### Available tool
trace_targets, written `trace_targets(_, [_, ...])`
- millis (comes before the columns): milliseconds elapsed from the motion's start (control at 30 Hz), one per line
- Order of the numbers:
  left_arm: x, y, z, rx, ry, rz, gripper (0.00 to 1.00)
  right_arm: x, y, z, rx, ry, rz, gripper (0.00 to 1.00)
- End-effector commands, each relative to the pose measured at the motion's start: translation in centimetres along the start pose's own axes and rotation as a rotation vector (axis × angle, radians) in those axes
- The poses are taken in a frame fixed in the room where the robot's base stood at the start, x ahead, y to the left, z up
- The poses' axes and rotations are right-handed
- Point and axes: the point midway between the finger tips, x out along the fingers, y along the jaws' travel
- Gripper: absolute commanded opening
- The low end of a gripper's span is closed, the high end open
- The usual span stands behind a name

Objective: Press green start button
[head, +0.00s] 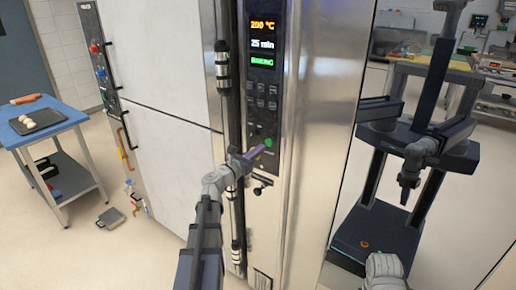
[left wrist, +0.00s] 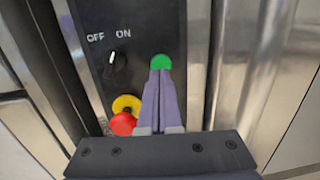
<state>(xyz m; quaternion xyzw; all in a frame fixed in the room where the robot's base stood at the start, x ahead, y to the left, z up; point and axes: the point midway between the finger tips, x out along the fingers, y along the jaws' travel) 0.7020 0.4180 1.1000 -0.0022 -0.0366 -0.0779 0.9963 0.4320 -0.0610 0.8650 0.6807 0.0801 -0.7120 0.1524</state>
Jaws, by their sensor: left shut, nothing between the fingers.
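The green start button (head: 268,142) is on the oven's dark control panel, below the display and keypad. My left gripper (head: 260,149) is shut and empty, its fingertips at the button's lower left edge. In the left wrist view, the round green button (left wrist: 161,61) shows just past the tips of the two closed purple fingers (left wrist: 160,72), which cover its lower edge. The tips are at or very close to it; I cannot tell whether they press it. My right gripper is not clearly in view.
The display (head: 263,42) reads 200 °C and 25 min, with a lit green label below. An OFF/ON switch (left wrist: 115,64) and a red emergency knob (left wrist: 123,124) on yellow sit left of the fingers. A blue-topped table (head: 60,124) stands far left.

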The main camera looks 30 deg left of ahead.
Motion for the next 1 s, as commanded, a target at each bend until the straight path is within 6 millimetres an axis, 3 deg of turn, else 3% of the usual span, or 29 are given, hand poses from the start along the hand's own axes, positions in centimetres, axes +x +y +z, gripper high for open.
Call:
trace_targets(200, [-5.6, -0.5, -0.1, 0.004, 0.002, 0.004, 0.00, 0.5, -0.1, 0.0, 0.000, 0.000, 0.000, 0.00])
trace_targets(400, [-8.9, -0.4, -0.1, 0.005, 0.002, 0.003, 0.00, 0.7, -0.1, 0.0, 0.000, 0.000, 0.000, 0.00])
trace_targets(600, [-10.5, -0.4, -0.1, 0.004, 0.002, 0.001, 0.00, 0.8, -0.1, 0.0, 0.000, 0.000, 0.000, 0.00])
trace_targets(1000, [-10.8, -0.3, -0.1, 0.004, 0.003, 0.000, 0.00, 0.8, -0.1, 0.0, 0.000, 0.000, 0.000, 0.00])
